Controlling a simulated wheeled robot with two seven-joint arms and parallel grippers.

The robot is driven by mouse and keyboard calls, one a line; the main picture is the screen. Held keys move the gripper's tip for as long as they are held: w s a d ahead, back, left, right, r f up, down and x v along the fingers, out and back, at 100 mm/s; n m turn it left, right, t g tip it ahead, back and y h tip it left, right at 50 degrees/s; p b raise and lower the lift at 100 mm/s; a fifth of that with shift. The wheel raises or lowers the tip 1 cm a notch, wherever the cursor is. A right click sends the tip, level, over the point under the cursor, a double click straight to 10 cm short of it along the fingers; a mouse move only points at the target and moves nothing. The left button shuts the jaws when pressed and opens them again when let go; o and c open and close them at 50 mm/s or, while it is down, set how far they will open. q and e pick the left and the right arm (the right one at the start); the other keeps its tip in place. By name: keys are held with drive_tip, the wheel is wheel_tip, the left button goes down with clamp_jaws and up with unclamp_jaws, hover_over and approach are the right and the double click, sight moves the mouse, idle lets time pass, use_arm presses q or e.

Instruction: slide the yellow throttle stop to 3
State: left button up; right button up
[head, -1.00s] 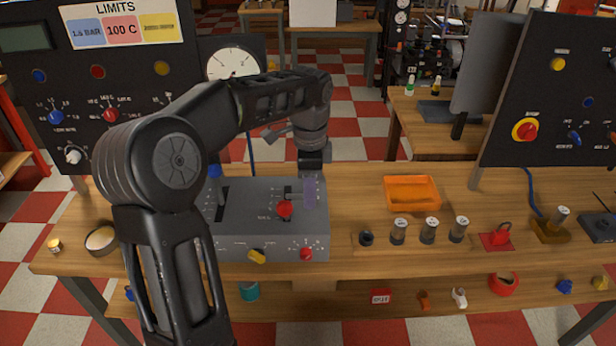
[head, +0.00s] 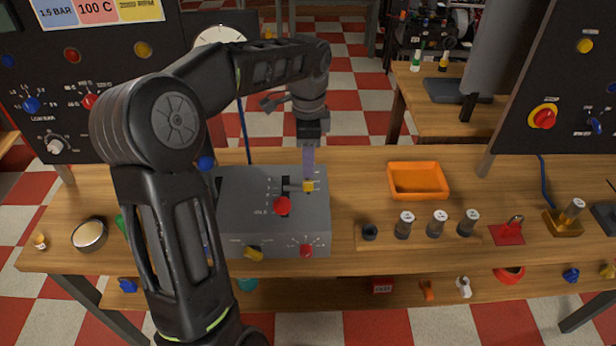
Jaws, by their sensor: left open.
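The grey control box (head: 245,212) stands on the bench in the head view. A small yellow knob (head: 308,186) shows on its top at the right side, at a slot with small markings; it looks like the throttle stop. A red-knobbed lever (head: 283,206) stands just left of it. My left gripper (head: 308,165) points down right above the yellow knob, its translucent purple fingers reaching close to it. It is open; whether the fingers touch the knob I cannot tell. The number at the knob is too small to read. My right gripper is not in view.
A yellow knob (head: 253,253) and a red knob (head: 306,250) sit on the box's front. A blue-topped lever (head: 205,163) stands partly behind my left arm. An orange tray (head: 418,180) and a wooden rack of cylinders (head: 390,238) lie to the right.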

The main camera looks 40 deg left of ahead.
sight(308, 183)
use_arm(q)
wheel_tip(308, 183, down, 7)
drive_tip(key=shift+r+p, duration=0.2)
drive_tip(key=shift+p, duration=0.15)
drive_tip(key=shift+c, duration=0.5)
clamp_jaws()
idle(0.8)
